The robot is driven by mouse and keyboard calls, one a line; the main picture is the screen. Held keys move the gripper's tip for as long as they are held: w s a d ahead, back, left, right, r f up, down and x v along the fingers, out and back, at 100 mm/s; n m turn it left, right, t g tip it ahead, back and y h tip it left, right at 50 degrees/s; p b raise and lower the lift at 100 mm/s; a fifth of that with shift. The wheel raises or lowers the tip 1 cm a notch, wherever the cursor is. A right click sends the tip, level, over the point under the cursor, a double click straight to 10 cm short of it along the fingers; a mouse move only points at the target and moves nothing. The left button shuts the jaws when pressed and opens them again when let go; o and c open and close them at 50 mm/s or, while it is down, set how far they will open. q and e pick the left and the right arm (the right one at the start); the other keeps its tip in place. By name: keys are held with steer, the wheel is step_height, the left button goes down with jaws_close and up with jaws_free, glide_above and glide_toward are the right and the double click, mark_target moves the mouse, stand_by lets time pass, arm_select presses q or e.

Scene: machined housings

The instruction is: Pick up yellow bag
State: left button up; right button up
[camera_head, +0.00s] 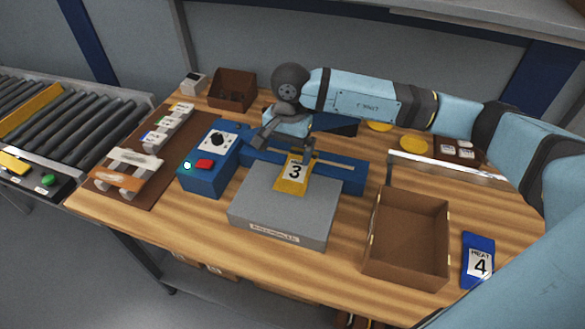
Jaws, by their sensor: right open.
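The yellow bag (290,186) bears a white label with a black 3. It sits at the back of the grey-topped block of the machine (278,212), near the table's middle. My right gripper (286,145) reaches in from the right and hangs just behind and above the bag. Its fingers are spread apart, with one close to the bag's upper edge. I cannot tell whether that finger touches the bag. My left gripper is not in view.
An empty open brown box (408,237) stands right of the machine. A blue bag labelled 4 (478,262) lies at the right edge. A blue control box (208,171) and a brown board with parts (128,170) are at left. A brown bin (232,90) stands behind.

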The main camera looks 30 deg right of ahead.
steer(key=w+d+h, duration=0.1)
steer(key=d, duration=0.1)
steer(key=p, duration=0.1)
glide_above(293, 177)
steer(key=shift+n, duration=0.3)
steer(key=f, duration=0.7)
steer(key=shift+s+a+f, duration=0.1)
steer(key=shift+a+f, duration=0.1)
steer(key=shift+a, duration=0.1)
steer(key=f, duration=0.1)
steer(key=f+p, duration=0.1)
steer(key=f, duration=0.1)
steer(key=f+p, duration=0.1)
steer(key=f, duration=0.1)
steer(key=shift+d, duration=0.3)
steer(key=shift+f, duration=0.2)
steer(key=c, duration=0.8)
steer(key=shift+c, duration=0.2)
steer(key=shift+r, duration=0.2)
